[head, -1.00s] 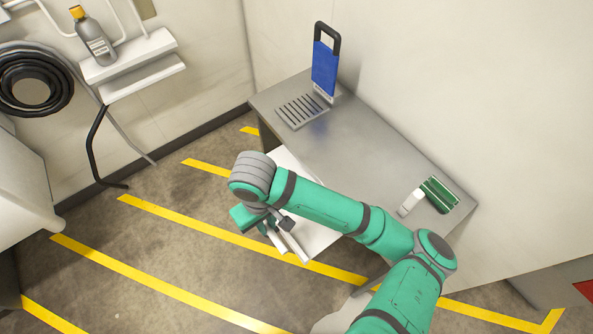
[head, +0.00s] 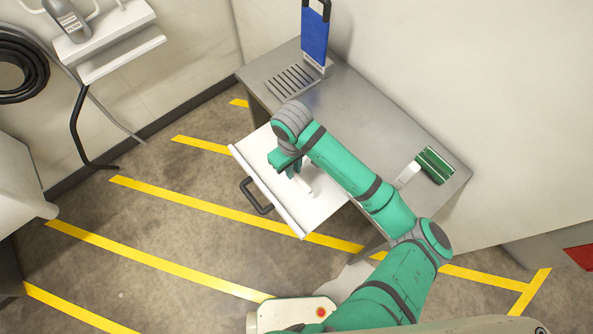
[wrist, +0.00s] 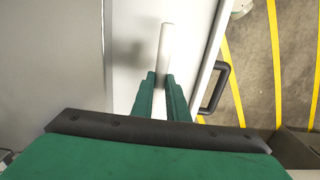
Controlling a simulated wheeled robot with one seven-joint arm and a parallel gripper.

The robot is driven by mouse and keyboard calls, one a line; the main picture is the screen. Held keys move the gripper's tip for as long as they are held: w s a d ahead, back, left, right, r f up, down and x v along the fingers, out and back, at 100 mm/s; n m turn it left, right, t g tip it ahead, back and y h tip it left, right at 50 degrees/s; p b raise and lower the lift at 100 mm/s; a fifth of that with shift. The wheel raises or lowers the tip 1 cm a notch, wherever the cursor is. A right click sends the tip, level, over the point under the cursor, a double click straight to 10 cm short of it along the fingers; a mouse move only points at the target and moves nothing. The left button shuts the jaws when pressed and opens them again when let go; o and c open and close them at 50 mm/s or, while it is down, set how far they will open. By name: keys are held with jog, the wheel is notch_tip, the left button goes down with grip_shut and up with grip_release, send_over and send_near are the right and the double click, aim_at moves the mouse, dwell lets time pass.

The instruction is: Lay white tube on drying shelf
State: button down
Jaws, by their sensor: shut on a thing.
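The white tube (wrist: 165,45) is a short, straight cylinder. My gripper (wrist: 161,78) is shut on its near end, and the tube points away from the fingers in the wrist view. In the head view my gripper (head: 294,172) and the tube (head: 304,185) are over the white pull-out shelf (head: 253,158), inside its front edge. The shelf also shows in the wrist view (wrist: 190,50). A soft shadow lies left of the tube on the white surface; I cannot tell whether the tube touches it. The gripped end is hidden between the fingers.
A black handle (head: 256,196) juts from the shelf's front. The steel table (head: 365,125) holds a blue board (head: 314,38), a slotted grate (head: 292,82) and a green-and-white item (head: 434,166). A white wall shelf (head: 118,52) is at left. The striped floor in front is clear.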

jog(key=shift+w+d+f, duration=0.3)
jog(key=shift+w+f, duration=0.05)
jog(key=shift+f, duration=0.25)
jog(key=shift+w+d+f, duration=0.15)
jog(key=shift+f, duration=0.85)
jog(key=shift+w+d+f, duration=0.15)
jog(key=shift+f, duration=0.8)
jog(key=shift+f, duration=0.15)
jog(key=c, duration=1.7)
grip_release()
jog(key=shift+c, duration=0.2)
